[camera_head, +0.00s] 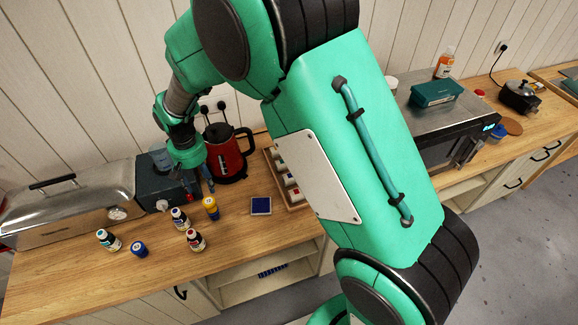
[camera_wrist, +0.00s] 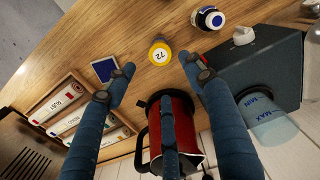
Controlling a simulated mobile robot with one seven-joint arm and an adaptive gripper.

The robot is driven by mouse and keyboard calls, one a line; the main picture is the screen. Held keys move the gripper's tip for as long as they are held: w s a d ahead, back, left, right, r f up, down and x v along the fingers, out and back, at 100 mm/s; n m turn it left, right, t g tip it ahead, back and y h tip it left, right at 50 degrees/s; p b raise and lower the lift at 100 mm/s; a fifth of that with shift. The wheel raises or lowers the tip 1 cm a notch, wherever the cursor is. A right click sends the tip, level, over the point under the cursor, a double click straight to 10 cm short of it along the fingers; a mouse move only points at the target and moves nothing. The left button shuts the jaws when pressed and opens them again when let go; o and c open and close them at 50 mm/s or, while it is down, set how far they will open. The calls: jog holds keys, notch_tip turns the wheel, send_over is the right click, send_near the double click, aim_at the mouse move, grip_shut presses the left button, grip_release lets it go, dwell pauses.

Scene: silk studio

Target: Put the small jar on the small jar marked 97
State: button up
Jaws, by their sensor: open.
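Several small jars stand on the wooden counter in the head view: a yellow one (camera_head: 211,208), a dark-capped white-labelled one (camera_head: 180,218), a red-labelled one (camera_head: 195,240), a teal-labelled one (camera_head: 108,240) and a blue one (camera_head: 139,249). In the wrist view the yellow jar (camera_wrist: 160,53) is marked 72, and a dark-capped white jar (camera_wrist: 210,18) stands beyond it. I cannot read 97 on any jar. My gripper (camera_wrist: 160,80) is open and empty, its blue fingers spread above the counter beside the yellow jar. In the head view my gripper (camera_head: 203,184) is partly hidden.
A red kettle (camera_head: 226,155) stands close behind my gripper, and a dark box-like appliance (camera_head: 160,185) is to its left. A blue square pad (camera_head: 261,205) lies right of the jars. A wooden tray (camera_head: 297,205) is partly hidden by my arm.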

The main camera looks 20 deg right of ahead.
jog(key=s+d+r+t, duration=0.1)
jog(key=s+d+r, duration=0.35)
jog(key=r, duration=0.25)
jog(key=s+d+r+m+t, duration=0.1)
jog(key=s+d+r, duration=0.2)
jog(key=d+r, duration=0.4)
jog(key=s+d+r+t, duration=0.1)
jog(key=s+d+r, duration=0.25)
jog(key=r, duration=0.45)
jog(key=s+d+r+t, duration=0.1)
jog(key=s+d+r, duration=0.1)
jog(key=s, duration=0.4)
jog(key=s+d+r, duration=0.2)
jog(key=s+d, duration=0.3)
jog(key=s, duration=0.1)
jog(key=s+d+r+m+t, duration=0.1)
jog(key=s+d+r, duration=0.2)
jog(key=s, duration=0.4)
jog(key=shift+d+t, duration=0.3)
jog(key=shift+d, duration=0.4)
notch_tip(320, 180, down, 12)
jog(key=b, duration=1.2)
jog(key=shift+r, duration=0.15)
